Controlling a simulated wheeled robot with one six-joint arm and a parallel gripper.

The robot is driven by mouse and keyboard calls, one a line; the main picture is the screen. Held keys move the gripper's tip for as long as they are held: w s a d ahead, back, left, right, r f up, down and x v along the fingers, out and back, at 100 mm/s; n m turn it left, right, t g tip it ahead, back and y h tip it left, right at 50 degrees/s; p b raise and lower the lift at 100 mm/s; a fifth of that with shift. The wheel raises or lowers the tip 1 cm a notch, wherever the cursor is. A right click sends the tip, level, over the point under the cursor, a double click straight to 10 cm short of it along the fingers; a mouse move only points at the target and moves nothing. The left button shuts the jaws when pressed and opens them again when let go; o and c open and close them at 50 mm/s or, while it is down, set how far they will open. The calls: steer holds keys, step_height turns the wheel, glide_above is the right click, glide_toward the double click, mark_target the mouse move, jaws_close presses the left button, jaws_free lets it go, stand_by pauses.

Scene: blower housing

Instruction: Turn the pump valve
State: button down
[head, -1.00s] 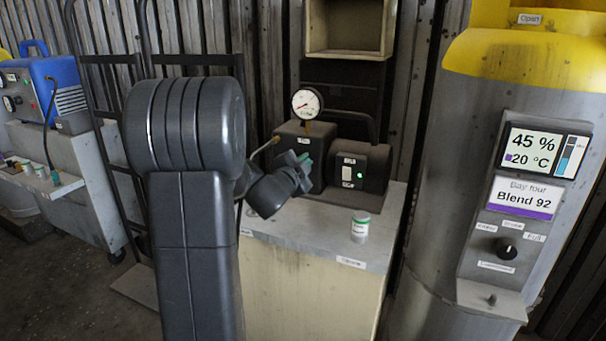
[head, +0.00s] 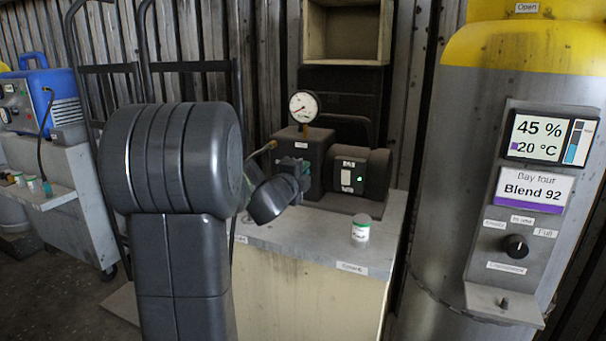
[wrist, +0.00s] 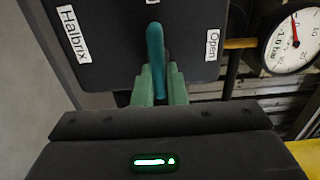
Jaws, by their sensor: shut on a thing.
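The pump (head: 318,143) is a dark box with a motor block on the bench. Its valve is a teal lever (wrist: 155,45) on the dark face in the wrist view, running roughly straight down between the labels "Halbrix" (wrist: 73,33) and "Open" (wrist: 212,44). My gripper (wrist: 160,86) has its green fingers shut on the lever's free end, one on each side. In the head view my gripper (head: 300,175) is at the pump's front, and it hides the lever.
A pressure gauge (head: 304,106) stands on the pump; it also shows in the wrist view (wrist: 291,38). A small white can (head: 361,228) stands on the bench top (head: 310,238) to the right. A tall tank (head: 450,170) with a display panel is at the right.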

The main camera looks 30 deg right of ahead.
stand_by(0.3)
steer(key=c, duration=1.5)
jaws_free()
steer(key=shift+o, duration=0.2)
steer(key=shift+s+a, duration=0.1)
steer(key=p+v, duration=0.2)
steer(key=v, duration=1.1)
steer(key=shift+s+a, duration=0.15)
steer(key=shift+s, duration=0.1)
steer(key=shift+w, duration=0.1)
steer(key=b+x, duration=0.2)
steer(key=x, duration=1.1)
steer(key=shift+w+d, duration=0.25)
steer(key=shift+d, duration=0.05)
